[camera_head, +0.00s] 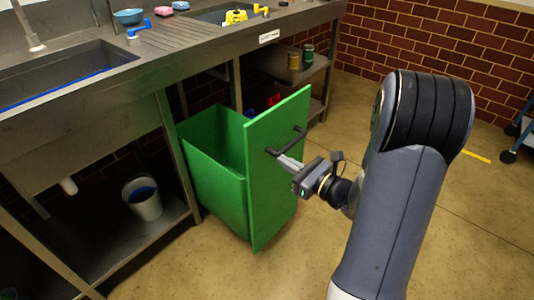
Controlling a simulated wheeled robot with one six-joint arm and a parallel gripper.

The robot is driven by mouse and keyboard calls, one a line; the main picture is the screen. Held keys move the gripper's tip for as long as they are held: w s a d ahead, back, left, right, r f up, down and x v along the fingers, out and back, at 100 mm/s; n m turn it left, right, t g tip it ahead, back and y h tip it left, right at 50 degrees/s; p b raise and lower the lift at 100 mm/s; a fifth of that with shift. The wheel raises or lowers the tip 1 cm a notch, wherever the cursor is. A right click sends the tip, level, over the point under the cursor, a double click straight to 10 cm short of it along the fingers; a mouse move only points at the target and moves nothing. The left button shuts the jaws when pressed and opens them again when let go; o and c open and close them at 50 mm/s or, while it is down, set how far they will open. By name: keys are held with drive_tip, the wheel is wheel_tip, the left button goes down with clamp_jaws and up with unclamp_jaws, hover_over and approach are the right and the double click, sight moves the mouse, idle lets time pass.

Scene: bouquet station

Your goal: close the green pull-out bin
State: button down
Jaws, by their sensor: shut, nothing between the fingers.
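The green pull-out bin (208,172) stands out from under the metal counter, pulled open, with its hollow inside showing from above. Its flat green front panel (268,200) faces right and carries a dark bar handle (287,144). My gripper (281,160) is shut and empty, with its fingertips at the front panel just below the handle. I cannot tell whether the fingertips touch the panel or the handle. My arm comes in from the right.
A metal counter (155,70) with sinks runs along the left. A white bucket (143,198) stands on the lower shelf left of the bin. Cans (307,56) sit on a shelf behind. The floor (440,225) to the right is mostly clear.

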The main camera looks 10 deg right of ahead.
sight(258, 147)
drive_tip(key=b+x, duration=0.1)
drive_tip(key=x, duration=0.6)
drive_tip(key=shift+a, duration=0.1)
